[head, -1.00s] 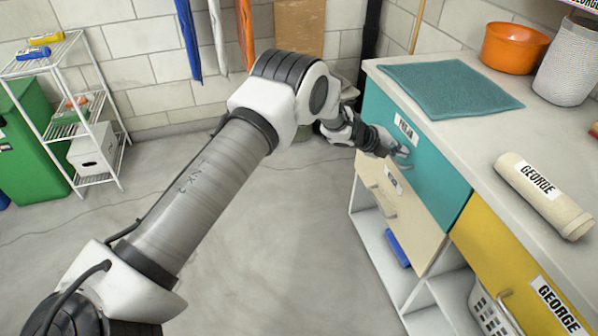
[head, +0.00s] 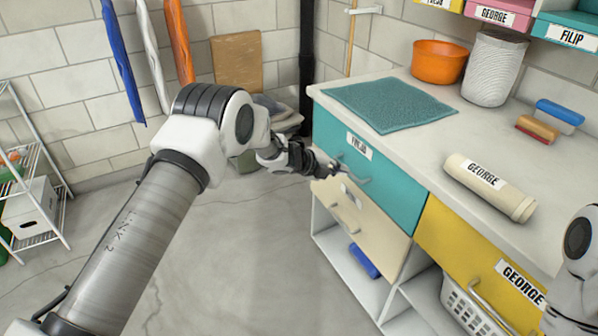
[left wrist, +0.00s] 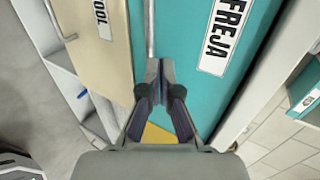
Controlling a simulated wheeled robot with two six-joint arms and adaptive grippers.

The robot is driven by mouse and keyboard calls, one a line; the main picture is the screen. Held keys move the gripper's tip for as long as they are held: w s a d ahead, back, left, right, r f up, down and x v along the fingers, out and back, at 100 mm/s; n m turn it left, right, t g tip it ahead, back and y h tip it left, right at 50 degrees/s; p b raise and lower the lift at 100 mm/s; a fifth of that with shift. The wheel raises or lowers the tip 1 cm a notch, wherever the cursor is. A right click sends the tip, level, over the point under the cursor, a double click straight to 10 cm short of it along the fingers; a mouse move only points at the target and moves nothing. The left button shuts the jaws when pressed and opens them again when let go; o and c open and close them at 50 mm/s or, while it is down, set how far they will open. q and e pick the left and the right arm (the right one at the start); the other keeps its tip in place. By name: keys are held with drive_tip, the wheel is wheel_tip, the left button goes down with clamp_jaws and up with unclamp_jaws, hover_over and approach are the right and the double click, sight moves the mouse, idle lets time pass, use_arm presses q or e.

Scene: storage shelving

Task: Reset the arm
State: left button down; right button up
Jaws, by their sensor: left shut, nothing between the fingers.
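My left arm reaches across the head view to the front of the storage counter. Its gripper (head: 336,172) is shut and empty, close to the handle of the teal drawer (head: 385,180) labelled FREJA. In the left wrist view the closed fingers (left wrist: 161,72) point along the teal drawer front (left wrist: 193,70), near the end of a metal handle (left wrist: 150,30). I cannot tell whether they touch it. A white and grey part of my right arm (head: 575,275) shows at the right edge of the head view; its gripper is out of the picture.
Below the teal drawer is a cream drawer (head: 370,220); a yellow one (head: 470,250) is to its right. The countertop holds a teal mat (head: 388,104), orange bowl (head: 440,62), white basket (head: 493,70), GEORGE roll (head: 490,187) and brushes. The floor (head: 240,265) left of the counter is clear.

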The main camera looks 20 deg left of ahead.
use_arm(q)
drive_tip(key=v, duration=0.7)
drive_tip(key=s+d+f+n+g+y+p, duration=0.15)
drive_tip(key=s+f+n+p, duration=0.25)
drive_tip(key=s+f, duration=0.45)
drive_tip(key=s+d+f+n+g+p, duration=0.1)
drive_tip(key=s+f+n+g+p, duration=0.3)
drive_tip(key=s, duration=0.7)
drive_tip(key=s+a+f+n+g+y, duration=0.1)
drive_tip(key=s+a+n+y, duration=0.2)
drive_tip(key=s+n, duration=0.6)
drive_tip(key=s+a+f+n+g+y+p, duration=0.1)
drive_tip(key=s+n, duration=0.8)
drive_tip(key=s, duration=0.9)
drive_tip(key=a+g+y, duration=0.1)
drive_tip(key=a+y, duration=0.1)
drive_tip(key=a, duration=0.1)
drive_tip(key=shift+s+f+n, duration=0.2)
drive_tip(key=shift+f+n, duration=0.15)
drive_tip(key=shift+n, duration=0.05)
use_arm(e)
wheel_tip(320, 180, up, 9)
drive_tip(key=shift+w+d, duration=0.25)
drive_tip(key=shift+w, duration=0.15)
